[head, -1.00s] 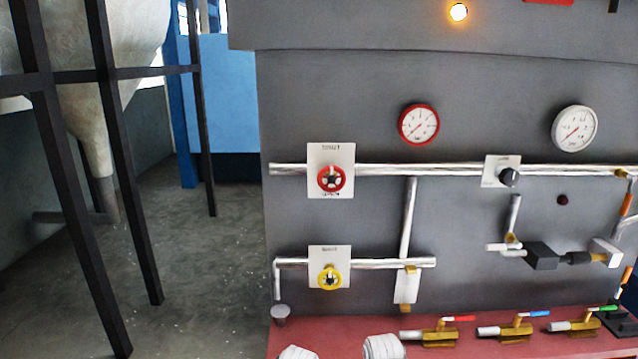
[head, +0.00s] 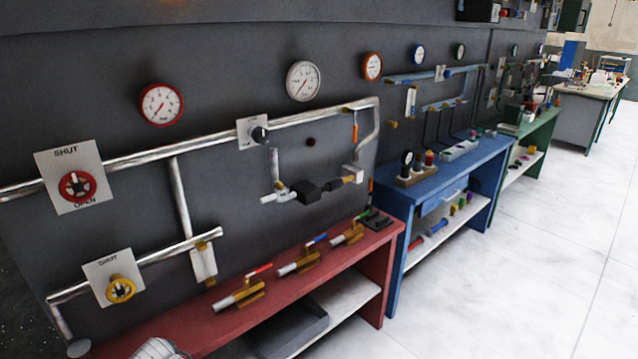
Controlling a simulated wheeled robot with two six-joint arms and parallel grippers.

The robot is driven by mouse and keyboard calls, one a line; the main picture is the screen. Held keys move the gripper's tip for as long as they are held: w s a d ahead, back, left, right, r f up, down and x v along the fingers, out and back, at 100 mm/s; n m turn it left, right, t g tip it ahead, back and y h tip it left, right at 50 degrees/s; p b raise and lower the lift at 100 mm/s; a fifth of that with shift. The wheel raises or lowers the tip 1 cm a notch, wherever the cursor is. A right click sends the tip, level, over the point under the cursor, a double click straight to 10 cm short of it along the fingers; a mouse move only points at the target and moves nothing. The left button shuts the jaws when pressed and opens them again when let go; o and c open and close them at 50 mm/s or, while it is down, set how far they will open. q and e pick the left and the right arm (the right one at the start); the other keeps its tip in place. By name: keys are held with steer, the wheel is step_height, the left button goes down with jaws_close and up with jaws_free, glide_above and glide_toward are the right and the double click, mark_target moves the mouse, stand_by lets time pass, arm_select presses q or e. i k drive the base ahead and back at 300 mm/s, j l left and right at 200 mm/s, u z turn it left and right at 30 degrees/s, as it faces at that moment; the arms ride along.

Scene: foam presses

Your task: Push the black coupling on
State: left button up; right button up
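On the dark panel in the head view, a short pipe branch hangs below the long upper silver pipe. A black block-shaped piece (head: 306,192) sits on this branch, with a pale pipe end (head: 274,197) at its left. A smaller dark cylinder (head: 333,185) lies just right of the block, then a brass part and a pale block (head: 353,174). I cannot tell which dark piece is the black coupling, or whether small gaps lie between them.
A red bench (head: 210,322) below the panel carries several brass valves with coloured levers. A blue bench (head: 455,165) and green bench (head: 530,135) stand further right. The pale floor (head: 560,260) at right is clear.

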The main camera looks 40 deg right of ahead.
mark_target(336, 183)
steer(key=z, duration=1.5)
steer(key=i+l+z, duration=0.1)
steer(key=i, duration=0.35)
steer(key=i+l+z, duration=0.1)
steer(key=i+l, duration=0.2)
steer(key=i, duration=0.2)
